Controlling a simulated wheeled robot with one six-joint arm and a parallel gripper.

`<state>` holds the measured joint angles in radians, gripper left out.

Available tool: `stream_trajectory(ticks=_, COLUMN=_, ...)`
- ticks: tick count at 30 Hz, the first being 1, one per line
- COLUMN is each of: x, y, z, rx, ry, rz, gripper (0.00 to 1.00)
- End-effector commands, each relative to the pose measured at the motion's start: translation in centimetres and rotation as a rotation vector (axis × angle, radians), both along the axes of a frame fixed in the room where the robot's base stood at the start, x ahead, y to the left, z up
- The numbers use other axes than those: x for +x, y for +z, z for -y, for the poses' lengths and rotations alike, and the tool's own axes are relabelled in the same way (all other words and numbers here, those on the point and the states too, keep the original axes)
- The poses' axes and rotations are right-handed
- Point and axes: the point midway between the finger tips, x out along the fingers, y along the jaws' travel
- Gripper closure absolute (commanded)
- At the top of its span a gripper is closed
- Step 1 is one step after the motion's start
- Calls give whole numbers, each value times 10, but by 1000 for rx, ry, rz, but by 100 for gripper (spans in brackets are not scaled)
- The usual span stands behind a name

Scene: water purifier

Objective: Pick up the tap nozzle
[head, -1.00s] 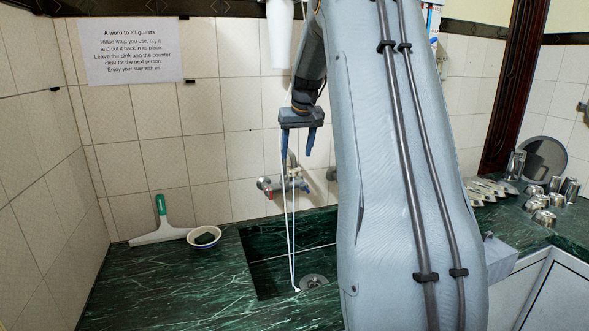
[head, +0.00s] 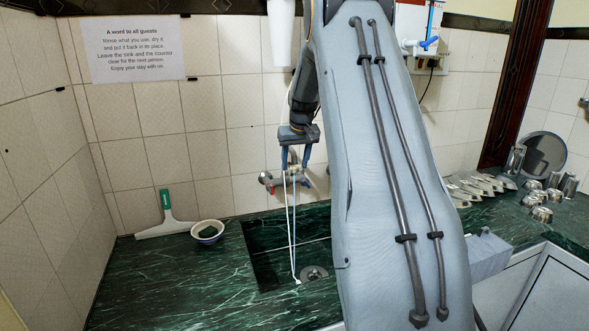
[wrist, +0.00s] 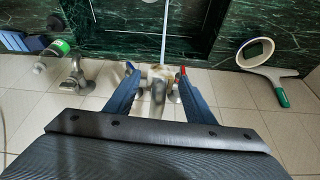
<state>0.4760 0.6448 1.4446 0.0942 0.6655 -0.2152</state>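My gripper (head: 296,164) is open in the head view, pointing down in front of the wall tap (head: 268,180). In the wrist view its two blue fingers (wrist: 158,74) stand well apart, with a pale, blurred tap fitting showing between them. A thin white hose (head: 292,230) runs down past the gripper to a small white end or bend (head: 297,281) at the sink's front edge. I cannot clearly make out which part is the tap nozzle. Nothing is visibly held. My arm hides part of the wall and sink.
The sink (head: 265,262) is sunk into the green counter (head: 160,290). A squeegee (head: 166,222) and a small bowl (head: 207,231) stand left of it. A second tap (wrist: 75,75) shows in the wrist view.

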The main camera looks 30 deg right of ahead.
Motion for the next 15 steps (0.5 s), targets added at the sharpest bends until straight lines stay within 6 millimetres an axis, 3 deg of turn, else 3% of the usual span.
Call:
stream_trajectory(ticks=1, x=0, y=0, z=0, rx=0, ry=0, rz=0, gripper=60)
stream_trajectory(ticks=6, x=0, y=0, z=0, rx=0, ry=0, rz=0, gripper=89)
stream_trajectory(ticks=15, x=0, y=0, z=0, rx=0, ry=0, rz=0, gripper=90)
